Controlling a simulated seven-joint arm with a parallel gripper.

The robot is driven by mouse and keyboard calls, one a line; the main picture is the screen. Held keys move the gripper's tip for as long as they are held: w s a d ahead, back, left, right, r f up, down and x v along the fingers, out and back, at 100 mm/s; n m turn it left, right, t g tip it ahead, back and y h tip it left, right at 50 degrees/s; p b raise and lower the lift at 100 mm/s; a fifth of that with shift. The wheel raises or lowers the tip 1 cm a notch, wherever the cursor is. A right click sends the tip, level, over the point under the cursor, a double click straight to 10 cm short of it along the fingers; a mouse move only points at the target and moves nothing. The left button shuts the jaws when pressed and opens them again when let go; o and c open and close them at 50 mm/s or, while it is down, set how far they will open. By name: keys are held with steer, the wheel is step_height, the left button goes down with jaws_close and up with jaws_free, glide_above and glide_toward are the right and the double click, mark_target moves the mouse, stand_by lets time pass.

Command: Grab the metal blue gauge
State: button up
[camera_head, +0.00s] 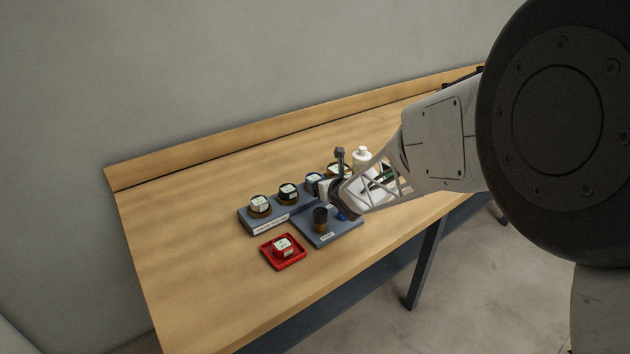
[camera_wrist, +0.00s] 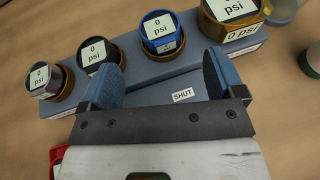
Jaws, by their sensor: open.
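The blue gauge (camera_wrist: 163,35) stands in the rack, with a white "0 psi" face and a gold-coloured base. It also shows in the head view (camera_head: 313,180), small and close to my gripper. My gripper (camera_wrist: 160,78) is open, with its two blue pads apart and nothing between them. In the wrist view the blue gauge lies beyond the fingertips, roughly in line with the gap. In the head view my gripper partly covers the right part of the rack.
The grey rack (camera_head: 247,220) holds other gauges: silver (camera_wrist: 46,80), black (camera_wrist: 97,56) and a larger gold one (camera_wrist: 232,10). A grey board (camera_head: 340,234) with a dark cylinder (camera_head: 321,219) lies in front. A red tray (camera_head: 268,257) holds another gauge. A white bottle (camera_head: 362,157) stands behind.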

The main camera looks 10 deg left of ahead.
mark_target(315, 178)
steer(key=shift+w+a, duration=0.1)
stand_by(0.3)
steer(key=shift+x, duration=1.15)
steer(key=shift+w+f, duration=0.1)
steer(key=shift+w, duration=0.05)
steer(key=shift+x, duration=2.45)
steer(key=shift+a, duration=0.1)
steer(key=c, duration=1.2)
steer(key=shift+r, duration=5.05)
